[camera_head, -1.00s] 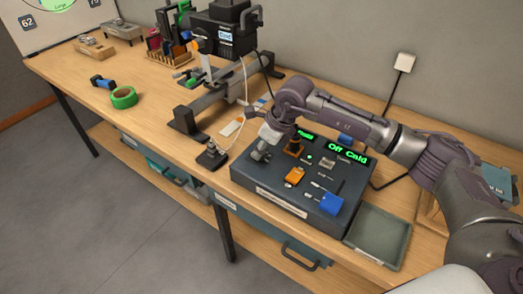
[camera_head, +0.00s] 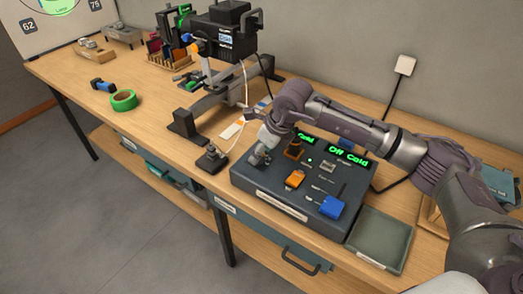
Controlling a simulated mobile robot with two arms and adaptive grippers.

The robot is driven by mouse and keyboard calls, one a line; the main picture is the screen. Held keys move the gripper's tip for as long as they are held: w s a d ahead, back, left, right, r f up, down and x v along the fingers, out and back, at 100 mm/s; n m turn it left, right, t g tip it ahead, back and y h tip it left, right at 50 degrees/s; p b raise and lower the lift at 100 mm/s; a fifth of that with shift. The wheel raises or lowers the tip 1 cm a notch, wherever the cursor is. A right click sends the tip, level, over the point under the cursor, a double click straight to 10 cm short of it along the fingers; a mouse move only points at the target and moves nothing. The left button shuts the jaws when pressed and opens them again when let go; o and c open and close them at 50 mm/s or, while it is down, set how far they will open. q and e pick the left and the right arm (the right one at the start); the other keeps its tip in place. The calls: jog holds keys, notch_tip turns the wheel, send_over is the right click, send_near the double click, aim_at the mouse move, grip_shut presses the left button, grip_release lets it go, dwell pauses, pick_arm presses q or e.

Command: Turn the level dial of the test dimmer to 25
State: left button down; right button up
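The dark grey control box (camera_head: 290,212), which looks like the dimmer unit, stands near the bench's front edge. Its green displays read "Off Cold" (camera_head: 348,156) and, partly covered, "Cold" (camera_head: 306,138). A dark knob with an orange-brown base (camera_head: 294,148), an orange control (camera_head: 295,179) and a blue block (camera_head: 332,206) show on its top. My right gripper (camera_head: 260,157) points down at the box's back left corner, over or at a control there. It hides that control, and whether its fingers are closed on it is unclear. No dial number is readable. My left gripper is out of view.
A grey tray (camera_head: 379,239) stands right of the box. A small black device (camera_head: 211,158) with a white cable is just left of it. A black machine on a rail (camera_head: 222,35) stands behind.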

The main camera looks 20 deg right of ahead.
jog(key=v, duration=1.2)
jog(key=shift+s, duration=0.1)
